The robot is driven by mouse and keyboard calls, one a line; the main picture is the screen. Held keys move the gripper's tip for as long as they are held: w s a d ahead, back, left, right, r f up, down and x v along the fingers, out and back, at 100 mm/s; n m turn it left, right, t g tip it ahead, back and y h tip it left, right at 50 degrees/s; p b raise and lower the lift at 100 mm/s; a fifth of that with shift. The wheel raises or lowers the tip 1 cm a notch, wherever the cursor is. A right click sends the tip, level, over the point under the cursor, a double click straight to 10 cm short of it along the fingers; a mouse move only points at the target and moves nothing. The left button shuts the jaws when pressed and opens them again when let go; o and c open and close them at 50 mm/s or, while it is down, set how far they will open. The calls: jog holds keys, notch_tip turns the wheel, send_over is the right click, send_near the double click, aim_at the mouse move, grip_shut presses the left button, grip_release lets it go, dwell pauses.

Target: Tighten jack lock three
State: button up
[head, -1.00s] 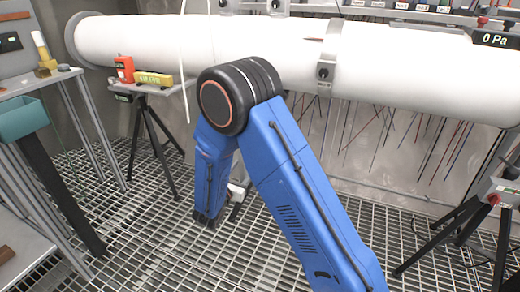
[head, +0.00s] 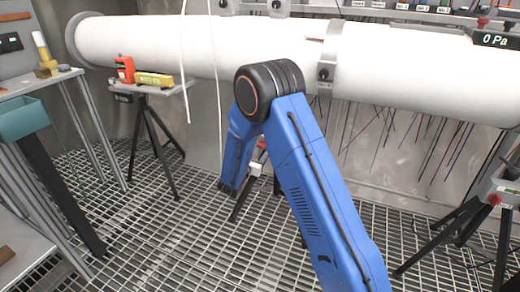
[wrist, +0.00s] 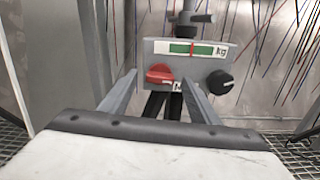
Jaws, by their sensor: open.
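In the wrist view, a grey jack panel (wrist: 222,57) faces me, with a green gauge marked kg. A red lock knob (wrist: 160,74) sits at its lower left and a black round knob (wrist: 219,82) at its lower right. A label under the red knob is mostly hidden, so I cannot read the jack's number. My gripper (wrist: 160,82) is open, its two grey fingers apart with the red knob showing between their tips. I cannot tell how deep the knob lies between them. In the head view my blue arm hides most of this area.
A white pipe (head: 130,42) runs across above, with a clamp (head: 325,72). Another jack stand (head: 500,192) is at right. Thin cables hang behind.

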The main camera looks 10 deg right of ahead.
jog(key=shift+x, duration=0.95)
jog(key=c, duration=1.1)
jog(key=shift+o, duration=0.2)
